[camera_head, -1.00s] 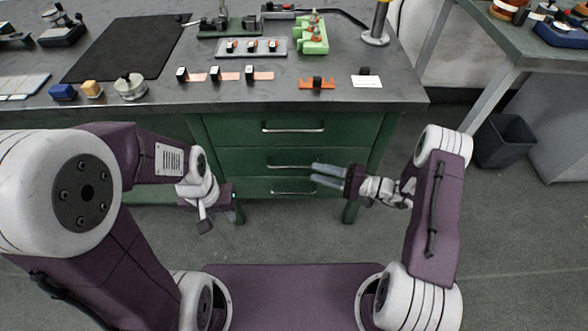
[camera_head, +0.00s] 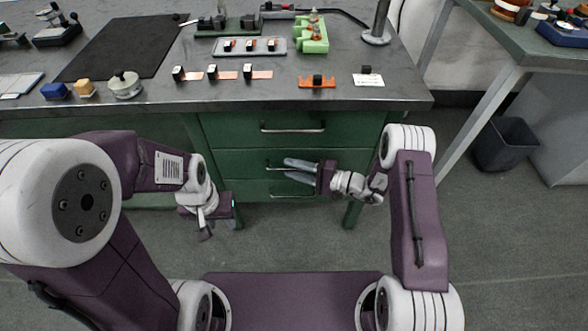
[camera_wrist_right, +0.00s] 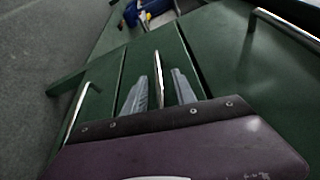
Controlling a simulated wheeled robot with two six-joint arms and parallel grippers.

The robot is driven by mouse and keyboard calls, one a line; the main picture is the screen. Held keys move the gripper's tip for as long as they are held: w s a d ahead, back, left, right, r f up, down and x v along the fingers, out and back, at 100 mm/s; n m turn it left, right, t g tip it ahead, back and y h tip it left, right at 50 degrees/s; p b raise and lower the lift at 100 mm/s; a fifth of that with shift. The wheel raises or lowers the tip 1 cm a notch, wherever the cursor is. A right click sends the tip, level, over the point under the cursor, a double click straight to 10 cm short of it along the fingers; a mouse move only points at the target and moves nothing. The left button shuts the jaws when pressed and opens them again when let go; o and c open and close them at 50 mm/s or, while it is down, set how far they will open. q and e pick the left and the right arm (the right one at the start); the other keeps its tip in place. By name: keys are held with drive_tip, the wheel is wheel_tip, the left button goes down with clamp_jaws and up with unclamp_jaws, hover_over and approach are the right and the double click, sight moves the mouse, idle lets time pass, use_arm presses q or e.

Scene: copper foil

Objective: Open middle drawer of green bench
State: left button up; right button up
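The green bench (camera_head: 190,130) has a stack of three drawers under its grey top. The middle drawer (camera_head: 235,160) looks shut in the head view, with a horizontal metal handle (camera_head: 276,165). My right gripper (camera_head: 287,169) is in front of this drawer, its fingers pointing left and covering part of the handle. In the right wrist view the middle handle (camera_wrist_right: 158,75) lies between the two spread fingers of the right gripper (camera_wrist_right: 158,88), with gaps on both sides. My left gripper (camera_head: 205,232) hangs empty left of the drawers; its finger opening is unclear.
The top drawer handle (camera_head: 292,129) is above the right gripper and the bottom drawer handle (camera_head: 292,194) below. Small parts stand on the bench top, including an orange piece (camera_head: 317,82). A dark bin (camera_head: 505,145) stands at the right. The floor before the drawers is clear.

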clamp_jaws()
idle(1.3)
